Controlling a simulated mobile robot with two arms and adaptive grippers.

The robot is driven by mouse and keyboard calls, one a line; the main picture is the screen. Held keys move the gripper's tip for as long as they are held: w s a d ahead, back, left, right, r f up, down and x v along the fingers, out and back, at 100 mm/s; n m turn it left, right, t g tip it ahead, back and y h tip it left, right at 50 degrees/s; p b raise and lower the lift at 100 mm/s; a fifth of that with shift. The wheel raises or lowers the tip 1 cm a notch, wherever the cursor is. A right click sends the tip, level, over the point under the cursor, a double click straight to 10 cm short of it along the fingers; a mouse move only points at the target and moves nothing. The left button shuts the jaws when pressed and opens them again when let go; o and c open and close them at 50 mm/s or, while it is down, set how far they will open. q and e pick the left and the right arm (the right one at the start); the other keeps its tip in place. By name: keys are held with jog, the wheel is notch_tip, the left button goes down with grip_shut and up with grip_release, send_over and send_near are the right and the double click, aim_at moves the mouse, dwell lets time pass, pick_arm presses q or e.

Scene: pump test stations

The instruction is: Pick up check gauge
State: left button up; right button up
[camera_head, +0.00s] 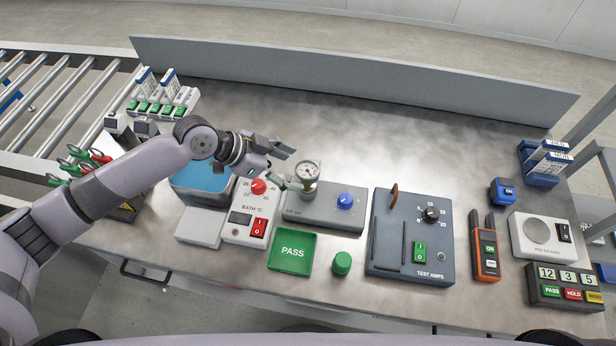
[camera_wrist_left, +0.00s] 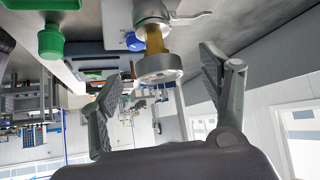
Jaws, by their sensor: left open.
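The check gauge (camera_head: 308,171) has a round white dial and a metal body, and stands at the left end of a grey block with a blue knob (camera_head: 345,201). My left gripper (camera_head: 289,166) is open just left of the gauge, with its fingers pointing toward it. In the left wrist view, a metal fitting with a brass-coloured neck (camera_wrist_left: 155,42), which seems to be the gauge, shows between the spread fingers (camera_wrist_left: 160,80). I see no contact. My right gripper is in neither view.
The bench behind the gauge is clear up to a grey back panel (camera_head: 350,83).

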aim_at(299, 172)
pick_arm(q)
jog(key=shift+d+f, duration=0.25)
jog(key=shift+d, duration=0.15)
jog(key=p+x, duration=0.2)
jog(key=x, duration=0.2)
jog(key=shift+d+f+p, duration=0.1)
jog(key=shift+d+p, duration=0.2)
jog(key=shift+d+f, duration=0.1)
jog(key=shift+f, duration=0.05)
jog(key=c, duration=1.6)
jog(key=shift+o, duration=0.2)
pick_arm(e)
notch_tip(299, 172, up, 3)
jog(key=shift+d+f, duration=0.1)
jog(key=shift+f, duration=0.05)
